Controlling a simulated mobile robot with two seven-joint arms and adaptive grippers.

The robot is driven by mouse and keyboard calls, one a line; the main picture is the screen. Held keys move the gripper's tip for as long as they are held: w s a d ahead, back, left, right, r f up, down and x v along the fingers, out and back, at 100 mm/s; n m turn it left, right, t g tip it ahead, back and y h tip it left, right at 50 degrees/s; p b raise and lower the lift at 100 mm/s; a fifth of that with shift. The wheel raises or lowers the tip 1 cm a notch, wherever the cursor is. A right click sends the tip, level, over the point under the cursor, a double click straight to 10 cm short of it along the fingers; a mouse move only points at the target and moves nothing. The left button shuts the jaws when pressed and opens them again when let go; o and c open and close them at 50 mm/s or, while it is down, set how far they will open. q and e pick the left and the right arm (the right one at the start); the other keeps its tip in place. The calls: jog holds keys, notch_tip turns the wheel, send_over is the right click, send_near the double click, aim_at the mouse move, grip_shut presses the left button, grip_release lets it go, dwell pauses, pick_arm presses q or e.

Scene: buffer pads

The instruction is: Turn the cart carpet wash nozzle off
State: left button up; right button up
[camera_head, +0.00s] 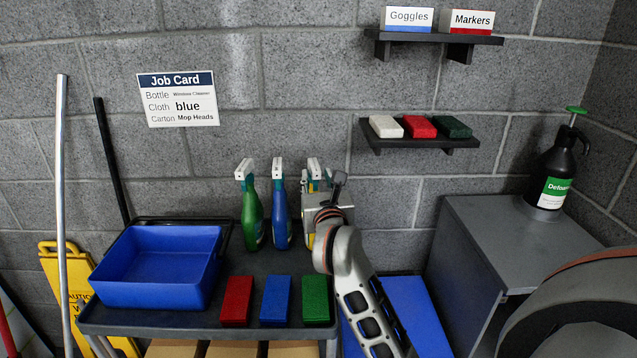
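Three spray bottles stand in a row on the dark cart (210,262): a green one (252,215), a blue one (281,215) and a third (308,238), mostly hidden behind my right gripper. Their labels are too small to read, so I cannot tell by name which is carpet wash. The third bottle's white and teal spray head (313,166) shows just above and left of my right gripper (326,186). That gripper is at nozzle height, right in front of it. Whether its fingers touch the head or are closed is hidden. My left gripper is out of view.
A blue tub (160,268) and red (237,300), blue (275,299) and green (315,299) cloths lie on the cart. A grey cabinet (510,238) with a black pump sprayer (553,175) stands right. Wall shelves (420,140) hang above; a job card (178,99) is left.

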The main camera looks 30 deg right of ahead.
jog(key=shift+c, duration=0.3)
jog(key=c, duration=0.5)
